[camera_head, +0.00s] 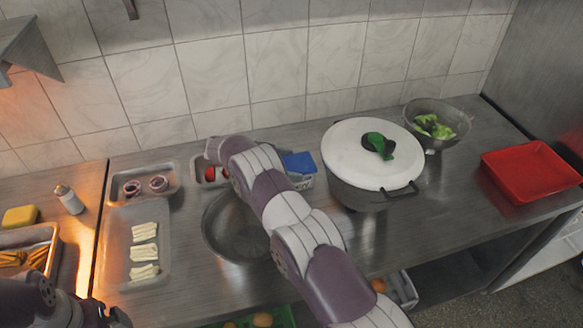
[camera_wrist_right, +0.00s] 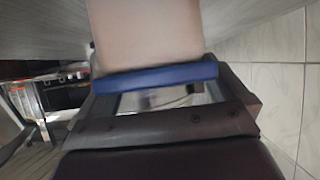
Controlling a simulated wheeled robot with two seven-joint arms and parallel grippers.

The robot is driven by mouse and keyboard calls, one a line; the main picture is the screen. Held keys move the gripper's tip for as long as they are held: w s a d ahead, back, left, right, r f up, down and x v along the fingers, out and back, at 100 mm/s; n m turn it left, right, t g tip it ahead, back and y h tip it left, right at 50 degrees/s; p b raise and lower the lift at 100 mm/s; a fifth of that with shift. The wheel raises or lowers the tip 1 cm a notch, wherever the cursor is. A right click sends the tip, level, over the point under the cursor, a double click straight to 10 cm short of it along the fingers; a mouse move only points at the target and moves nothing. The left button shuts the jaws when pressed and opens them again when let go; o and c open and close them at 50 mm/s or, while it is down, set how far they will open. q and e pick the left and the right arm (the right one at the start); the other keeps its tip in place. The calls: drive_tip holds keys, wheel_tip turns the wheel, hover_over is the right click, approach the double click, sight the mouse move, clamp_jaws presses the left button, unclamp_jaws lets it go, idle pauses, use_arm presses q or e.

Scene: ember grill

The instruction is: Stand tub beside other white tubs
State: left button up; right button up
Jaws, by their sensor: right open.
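My right arm (camera_head: 290,225) reaches across the counter from the lower right, and its forward end is beside a small blue-topped pale container (camera_head: 299,165). In the right wrist view my right gripper (camera_wrist_right: 155,98) is open. A blue bar-like edge (camera_wrist_right: 155,78) and a pale pinkish block (camera_wrist_right: 145,35) show just beyond the jaws; I cannot tell whether these are the tub. No group of white tubs can be made out clearly.
A large lidded pot (camera_head: 370,155) stands right of my arm, with a colander of greens (camera_head: 437,122) and a red tray (camera_head: 530,170) farther right. A metal bowl (camera_head: 228,228) is partly under my arm. Trays of onion and cheese (camera_head: 120,235) lie left. Bare counter lies right of the pot.

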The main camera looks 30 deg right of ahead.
drive_tip(key=shift+x, duration=0.85)
drive_tip(key=c, duration=1.1)
drive_tip(key=shift+w+r, duration=0.1)
